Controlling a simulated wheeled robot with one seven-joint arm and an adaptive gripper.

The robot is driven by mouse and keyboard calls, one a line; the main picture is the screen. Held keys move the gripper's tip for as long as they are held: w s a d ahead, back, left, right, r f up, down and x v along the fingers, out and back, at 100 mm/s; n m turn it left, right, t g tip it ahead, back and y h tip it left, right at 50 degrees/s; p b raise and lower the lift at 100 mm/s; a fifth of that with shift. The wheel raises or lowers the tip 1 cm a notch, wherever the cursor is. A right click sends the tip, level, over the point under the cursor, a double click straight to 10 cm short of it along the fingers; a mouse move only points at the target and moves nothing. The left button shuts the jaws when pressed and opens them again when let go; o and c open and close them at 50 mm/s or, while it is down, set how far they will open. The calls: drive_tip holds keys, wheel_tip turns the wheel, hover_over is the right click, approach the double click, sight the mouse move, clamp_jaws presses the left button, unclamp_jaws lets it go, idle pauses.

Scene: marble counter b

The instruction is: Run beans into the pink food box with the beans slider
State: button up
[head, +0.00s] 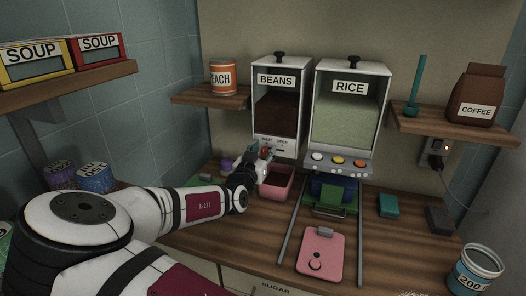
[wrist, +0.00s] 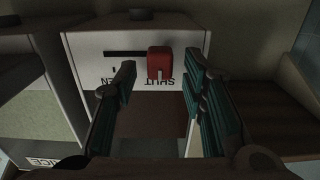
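The beans dispenser (head: 277,101) stands at the back of the counter with dark beans behind its window. Its red slider knob (wrist: 160,62) sits at the SHUT end of a dark slot; the slot runs toward the OPEN marking. My gripper (wrist: 159,80) is open, with teal-padded fingers on either side of the knob and visible gaps to it. In the head view my gripper (head: 262,153) is at the dispenser's lower front, partly covering the slider. The pink food box (head: 289,188) stands open below the beans dispenser, partly hidden by my gripper; its contents are unclear.
The rice dispenser (head: 346,112) stands directly right, with several coloured buttons below it. A pink lid-like piece (head: 318,250) lies at the front between two metal rails. A green-and-blue item (head: 333,195) sits under the rice dispenser. A teal block (head: 388,205) lies further right.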

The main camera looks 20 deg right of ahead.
clamp_jaws()
drive_tip(key=shift+d, duration=0.1)
drive_tip(key=shift+s+d+p, duration=0.45)
drive_tip(key=shift+d+p, duration=0.05)
drive_tip(key=shift+d, duration=0.15)
unclamp_jaws()
